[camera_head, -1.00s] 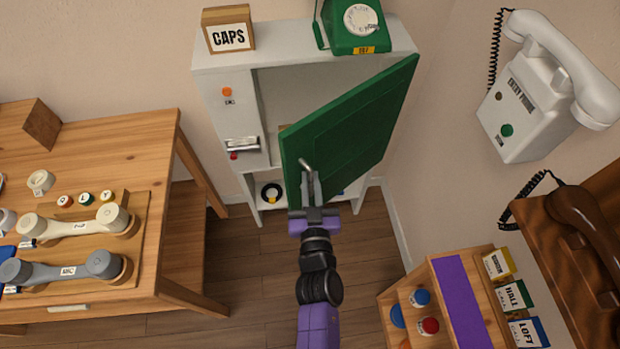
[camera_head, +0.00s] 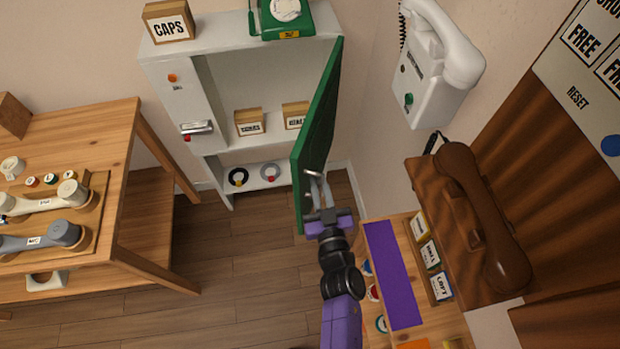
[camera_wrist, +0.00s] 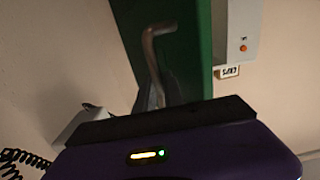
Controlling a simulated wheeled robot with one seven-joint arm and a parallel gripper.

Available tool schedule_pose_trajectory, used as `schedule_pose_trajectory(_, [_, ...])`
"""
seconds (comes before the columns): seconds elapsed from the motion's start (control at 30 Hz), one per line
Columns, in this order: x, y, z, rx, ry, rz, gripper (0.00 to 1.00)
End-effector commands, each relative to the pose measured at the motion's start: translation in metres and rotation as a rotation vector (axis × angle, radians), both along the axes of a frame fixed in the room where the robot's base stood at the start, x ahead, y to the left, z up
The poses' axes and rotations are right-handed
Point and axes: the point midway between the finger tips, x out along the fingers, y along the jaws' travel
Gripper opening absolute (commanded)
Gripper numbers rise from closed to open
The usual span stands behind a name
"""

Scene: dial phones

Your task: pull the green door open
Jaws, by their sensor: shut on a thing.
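The green door (camera_head: 319,128) of the white cabinet (camera_head: 165,85) stands wide open, swung out to the right and seen nearly edge-on. Its metal handle (camera_head: 314,180) is near the free edge. My gripper (camera_head: 318,192) is at the handle and shut on it. In the wrist view the green door (camera_wrist: 201,40) fills the upper middle, and the bent handle (camera_wrist: 152,55) runs down to my gripper (camera_wrist: 158,98). The fingertips are partly hidden there.
Inside the cabinet are small labelled boxes (camera_head: 250,122) and rings (camera_head: 238,177). A wooden table (camera_head: 90,150) stands left. A wooden shelf unit with a purple top (camera_head: 392,275) is close to my arm's right. A white wall phone (camera_head: 435,65) hangs right. Floor (camera_head: 240,265) is clear between.

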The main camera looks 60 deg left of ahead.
Motion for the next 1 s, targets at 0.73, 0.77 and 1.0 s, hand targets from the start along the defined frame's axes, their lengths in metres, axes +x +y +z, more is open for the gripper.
schedule_pose_trajectory(0.73, [0.0091,-0.0086,0.0049,0.002,0.004,0.046,0.2])
schedule_pose_trajectory(0.77, [0.009,-0.0087,0.0046,0.001,0.004,0.046,0.22])
schedule_pose_trajectory(1.0, [0.0085,-0.0093,0.0021,-0.003,0.006,0.045,0.22])
